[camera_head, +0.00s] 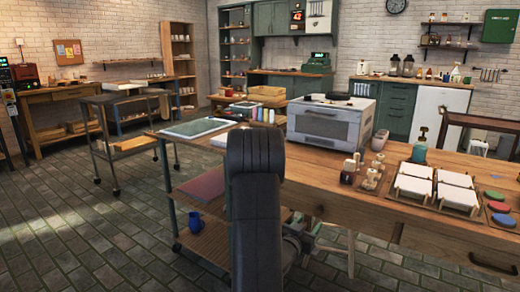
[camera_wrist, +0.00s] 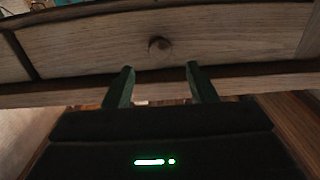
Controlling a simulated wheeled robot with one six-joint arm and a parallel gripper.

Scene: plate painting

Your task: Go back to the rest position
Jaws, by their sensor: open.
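My gripper (camera_wrist: 160,67) is in the wrist view, its two dark fingers apart with nothing between them. They point at a wooden drawer front (camera_wrist: 90,45) with a round dark knot or knob in its middle. I cannot tell whether the fingertips touch the wood. In the head view my dark arm link stands upright in front of the left part of the wooden workbench (camera_head: 330,193). The gripper is mostly hidden there, low behind the link and below the bench top.
A blue cup (camera_head: 194,222) stands on the lower shelf. A wheeled cart (camera_head: 108,104) is at the left. Stone floor is clear at the lower left.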

